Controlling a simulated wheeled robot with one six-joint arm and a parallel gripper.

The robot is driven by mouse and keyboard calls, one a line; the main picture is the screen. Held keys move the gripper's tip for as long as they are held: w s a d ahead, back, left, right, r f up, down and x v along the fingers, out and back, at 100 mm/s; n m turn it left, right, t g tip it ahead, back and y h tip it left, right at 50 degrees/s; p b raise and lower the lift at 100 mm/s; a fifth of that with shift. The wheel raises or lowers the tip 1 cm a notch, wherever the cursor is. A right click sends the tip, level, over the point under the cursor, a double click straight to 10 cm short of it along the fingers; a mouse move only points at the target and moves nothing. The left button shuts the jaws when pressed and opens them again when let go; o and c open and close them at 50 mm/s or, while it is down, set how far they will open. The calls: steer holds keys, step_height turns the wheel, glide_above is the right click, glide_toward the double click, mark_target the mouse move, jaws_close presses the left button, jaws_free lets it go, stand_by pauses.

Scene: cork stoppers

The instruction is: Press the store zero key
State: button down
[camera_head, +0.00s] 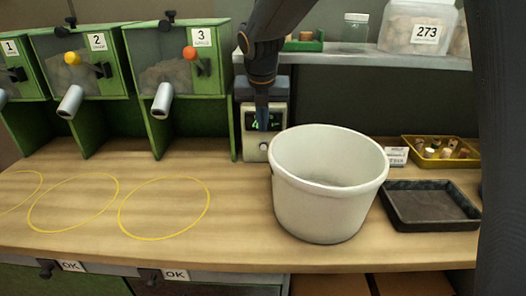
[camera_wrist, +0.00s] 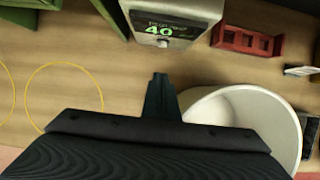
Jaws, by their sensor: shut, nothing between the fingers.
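The counter unit (camera_head: 281,88) is a pale box with a green-lit display, standing at the back of the bench left of the white bucket. In the wrist view the unit (camera_wrist: 195,10) shows "40" on its display (camera_wrist: 160,29), with small text above too fine to read. A small round key (camera_wrist: 163,43) sits below the display; it also shows in the head view (camera_head: 263,146). Its label cannot be read. My gripper (camera_head: 262,124) is shut and empty, pointing down in front of the display and partly hiding it. In the wrist view its tip (camera_wrist: 160,76) is apart from the key.
A white bucket (camera_head: 325,205) stands close to the right. Beyond it are a black tray (camera_head: 425,222) and a yellow tray (camera_head: 472,158) of stoppers. Green numbered dispensers (camera_head: 160,48) stand left. A red rack (camera_wrist: 247,40) is right of the unit.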

steer(key=shift+f, duration=0.1)
stand_by(0.3)
steer(key=p, duration=0.2)
glide_toward(263, 147)
step_height(263, 147, down, 6)
steer(key=s, duration=0.1)
steer(key=shift+w+d+f+p, duration=0.1)
steer(key=shift+w+f+p, duration=0.15)
steer(key=shift+w, duration=0.3)
steer(key=shift+w+f+p, duration=0.2)
steer(key=shift+w+p, duration=0.1)
steer(key=shift+w, duration=0.2)
